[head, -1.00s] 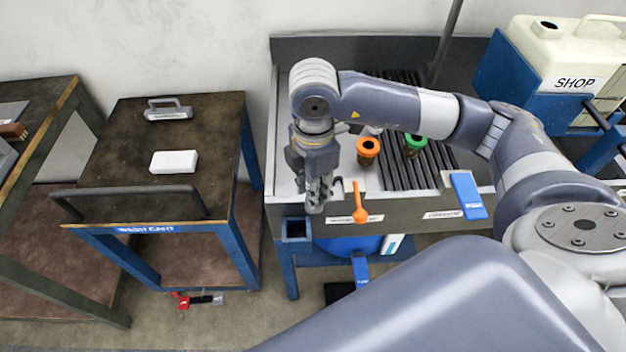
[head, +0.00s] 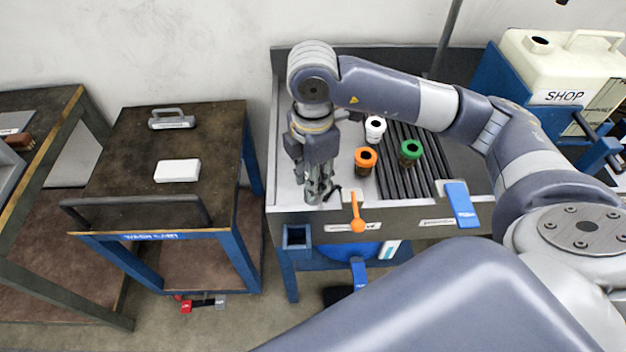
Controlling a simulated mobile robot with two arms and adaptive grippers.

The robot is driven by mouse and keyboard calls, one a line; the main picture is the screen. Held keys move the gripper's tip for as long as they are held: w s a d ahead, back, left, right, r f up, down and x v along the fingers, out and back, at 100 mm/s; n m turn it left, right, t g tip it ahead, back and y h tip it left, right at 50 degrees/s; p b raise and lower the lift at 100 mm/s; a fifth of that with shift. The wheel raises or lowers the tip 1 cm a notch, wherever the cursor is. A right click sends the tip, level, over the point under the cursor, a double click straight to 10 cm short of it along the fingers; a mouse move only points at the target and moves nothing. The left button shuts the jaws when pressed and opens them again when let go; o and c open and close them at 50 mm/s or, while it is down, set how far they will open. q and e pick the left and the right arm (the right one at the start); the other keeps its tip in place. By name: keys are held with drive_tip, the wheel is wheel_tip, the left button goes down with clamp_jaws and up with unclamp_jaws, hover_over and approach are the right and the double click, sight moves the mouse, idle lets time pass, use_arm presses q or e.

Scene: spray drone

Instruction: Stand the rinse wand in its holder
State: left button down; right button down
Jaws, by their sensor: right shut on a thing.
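My right gripper (head: 318,192) points down over the front left of the grey sink bench (head: 285,190), its fingers shut. A small dark curved piece, which I take for part of the rinse wand (head: 335,191), shows right beside the fingertips; the rest of it is hidden by the gripper. A blue square open-topped socket (head: 297,238), which looks like the holder, is fixed at the bench's front left, below and a little left of the gripper. I see nothing standing in it. My left gripper is not in view.
An orange lever (head: 357,218) and a blue flap (head: 461,205) are on the bench front. Orange (head: 365,158), green (head: 411,150) and white (head: 375,128) capped bottles stand behind the gripper. A wash cart (head: 130,170) stands left, a SHOP jug (head: 560,65) right.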

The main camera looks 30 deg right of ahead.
drive_tip(key=shift+a, duration=0.1)
drive_tip(key=shift+a, duration=0.3)
drive_tip(key=a, duration=0.3)
drive_tip(key=shift+w+a, duration=0.2)
drive_tip(key=shift+a, duration=0.15)
